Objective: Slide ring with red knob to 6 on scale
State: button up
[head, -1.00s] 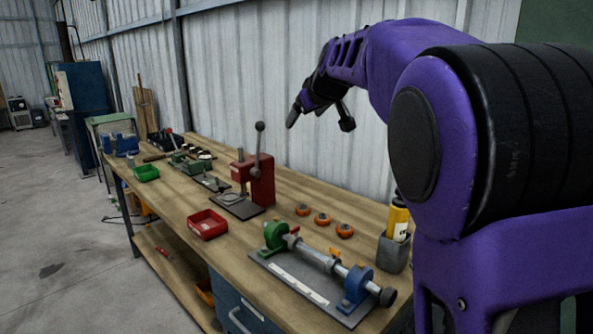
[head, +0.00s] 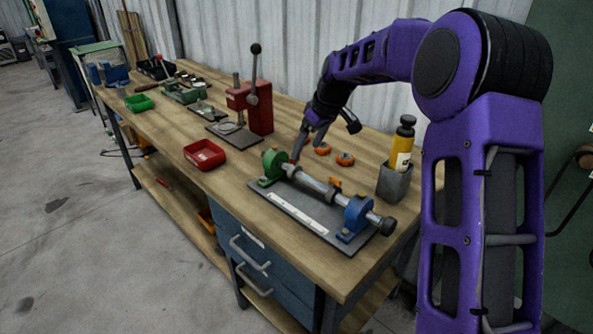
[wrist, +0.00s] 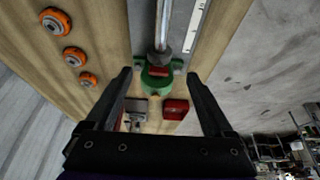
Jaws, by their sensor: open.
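A slide fixture on a grey base plate (head: 270,189) has a green end block (head: 273,165), a blue end block (head: 357,214) and a metal rod (head: 312,182) between them. A small red part, apparently the knob (wrist: 158,71), shows at the green end in the wrist view; its ring is hard to make out. A white scale strip (head: 298,212) lies along the plate; its numbers are unreadable.
Orange wheel-like parts (head: 345,159) lie behind the fixture. A grey holder (head: 392,182) with a yellow bottle (head: 403,146) stands at right. A red bin (head: 205,154) and a red lever press (head: 260,107) stand to the left. The bench front edge is close to the fixture.

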aim_at(297, 168)
jog(key=x, duration=1)
jog(key=shift+w+a+f, duration=0.1)
jog(key=shift+w+f, duration=0.05)
jog(key=shift+f, duration=0.2)
grip_shut()
